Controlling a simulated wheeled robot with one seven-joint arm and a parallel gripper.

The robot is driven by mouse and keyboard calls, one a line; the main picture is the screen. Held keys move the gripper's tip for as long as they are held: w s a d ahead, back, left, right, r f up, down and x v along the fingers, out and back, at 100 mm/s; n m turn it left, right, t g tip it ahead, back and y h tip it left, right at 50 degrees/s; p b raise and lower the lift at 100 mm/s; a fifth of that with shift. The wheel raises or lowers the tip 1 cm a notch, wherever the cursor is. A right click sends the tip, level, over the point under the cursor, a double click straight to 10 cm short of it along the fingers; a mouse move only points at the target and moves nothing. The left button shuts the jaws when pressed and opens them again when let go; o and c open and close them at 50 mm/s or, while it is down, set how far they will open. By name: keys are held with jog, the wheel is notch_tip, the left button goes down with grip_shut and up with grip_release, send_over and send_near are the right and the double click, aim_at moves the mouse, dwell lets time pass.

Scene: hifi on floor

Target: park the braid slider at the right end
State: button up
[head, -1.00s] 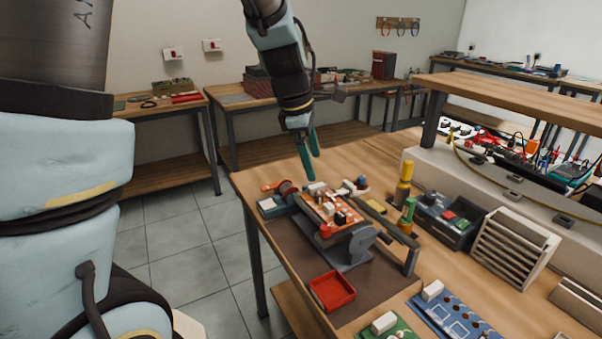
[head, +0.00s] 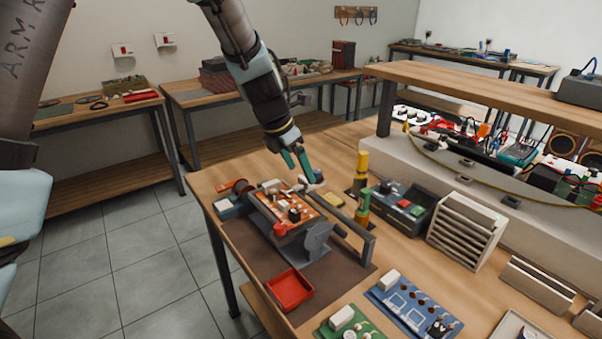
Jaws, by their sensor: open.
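My gripper (head: 297,161) is open, its two green fingers pointing down over the back of the workbench. A small white and blue piece (head: 313,178) sits just below and beside the fingertips; whether they touch it I cannot tell. A dark grey rail (head: 352,228) runs from near that piece toward the front right and ends at an upright post (head: 369,247). The braid slider is too small to identify with certainty; the white and blue piece may be it. The right end of the rail looks free.
An orange circuit board (head: 270,208) in a grey holder stands left of the rail. A yellow block (head: 332,199) lies near the rail. A red tray (head: 289,290) lies in front.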

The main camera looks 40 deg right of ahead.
jog(key=shift+x, duration=1.4)
jog(key=shift+c, duration=0.2)
grip_shut()
